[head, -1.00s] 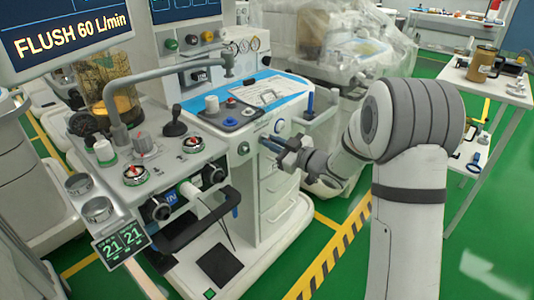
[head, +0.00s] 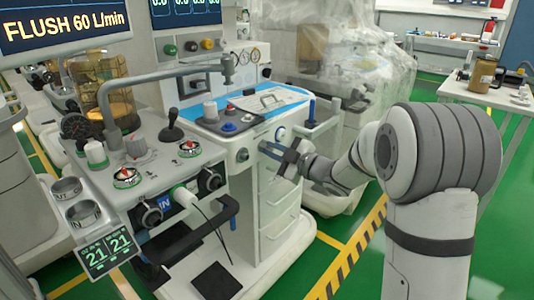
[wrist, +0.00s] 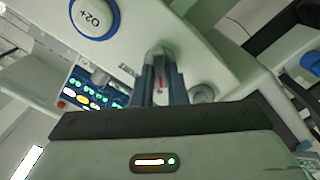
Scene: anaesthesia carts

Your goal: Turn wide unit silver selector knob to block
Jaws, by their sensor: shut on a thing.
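My gripper (head: 270,149) is at the front face of the wide unit (head: 235,133), just below its O2+ button (head: 280,133). In the wrist view its two dark fingers (wrist: 158,75) are closed around the silver selector knob (wrist: 157,54). A grey rim of the knob shows at the fingertips, and a small red mark shows between the fingers. Most of the knob is hidden by the fingers, and its label beside them is too small to read. In the head view the knob is hidden behind the gripper. The O2+ button (wrist: 94,15) is large in the wrist view.
A grey round fitting (wrist: 203,93) sits right of the fingers, and a lit panel (wrist: 95,92) is at left. A plastic-covered machine (head: 345,70) is behind.

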